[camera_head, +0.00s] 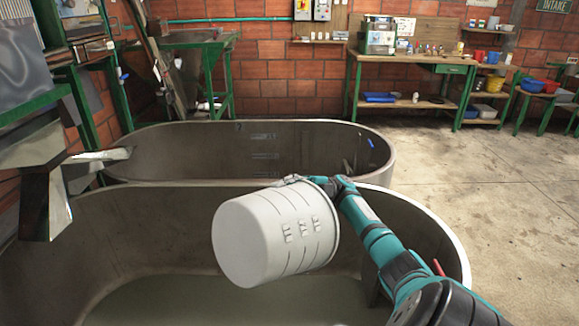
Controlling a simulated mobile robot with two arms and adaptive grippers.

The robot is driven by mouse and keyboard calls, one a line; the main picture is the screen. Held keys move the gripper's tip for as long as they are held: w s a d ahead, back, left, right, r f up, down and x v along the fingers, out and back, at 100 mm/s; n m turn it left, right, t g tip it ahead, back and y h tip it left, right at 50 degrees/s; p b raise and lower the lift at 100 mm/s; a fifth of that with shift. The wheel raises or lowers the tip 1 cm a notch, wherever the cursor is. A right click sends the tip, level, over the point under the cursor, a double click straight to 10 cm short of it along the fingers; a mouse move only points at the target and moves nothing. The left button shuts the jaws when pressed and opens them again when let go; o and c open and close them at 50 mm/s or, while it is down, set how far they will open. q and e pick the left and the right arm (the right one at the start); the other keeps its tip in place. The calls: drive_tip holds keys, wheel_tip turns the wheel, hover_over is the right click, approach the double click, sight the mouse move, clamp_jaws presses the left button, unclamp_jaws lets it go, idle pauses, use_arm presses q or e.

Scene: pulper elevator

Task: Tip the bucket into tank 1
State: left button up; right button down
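A white bucket (270,238) hangs over the near oval grey tank (150,225). It is tipped far over, with its closed base to the left and towards me. Its rim is on the right, and its mouth and inside are hidden. My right gripper (318,183) is at the bucket's upper rim and appears shut on it; the fingertips are small and partly hidden. A second oval tank (330,133) stands just behind. No tank number is readable. The near tank has a dull greenish bottom or shallow liquid. My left gripper is not in view.
A metal chute (45,195) and green-framed machinery stand at the left beside the tanks. A green workbench (410,62) with tools and bins is at the back wall. The concrete floor (480,190) at the right is clear.

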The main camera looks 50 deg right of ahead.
sight(256, 195)
drive_tip(key=a+h+p, duration=0.1)
drive_tip(key=a+p, duration=0.1)
drive_tip(key=a+r+h+p, duration=0.1)
drive_tip(key=a+h+p, duration=0.1)
drive_tip(key=a+p, duration=0.1)
drive_tip(key=a+r+g+h+p, duration=0.1)
drive_tip(key=a+p, duration=0.2)
drive_tip(key=shift+w+r+n+h, duration=0.25)
drive_tip(key=shift+w+n+h, duration=0.05)
drive_tip(key=shift+w+n, duration=0.1)
drive_tip(key=a+r+g+h+p, duration=0.1)
drive_tip(key=a+r+h+p, duration=0.1)
drive_tip(key=a+h+p, duration=0.7)
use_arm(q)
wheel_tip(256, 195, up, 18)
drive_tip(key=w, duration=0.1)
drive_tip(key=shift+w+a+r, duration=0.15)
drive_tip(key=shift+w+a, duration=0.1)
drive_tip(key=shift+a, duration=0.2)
use_arm(e)
wheel_tip(256, 195, down, 14)
drive_tip(key=w+a+n+g+h, duration=0.1)
drive_tip(key=a+h, duration=0.1)
drive_tip(key=h, duration=0.6)
drive_tip(key=shift+a+f, duration=0.25)
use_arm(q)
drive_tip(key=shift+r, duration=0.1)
use_arm(e)
drive_tip(key=shift+r, duration=0.1)
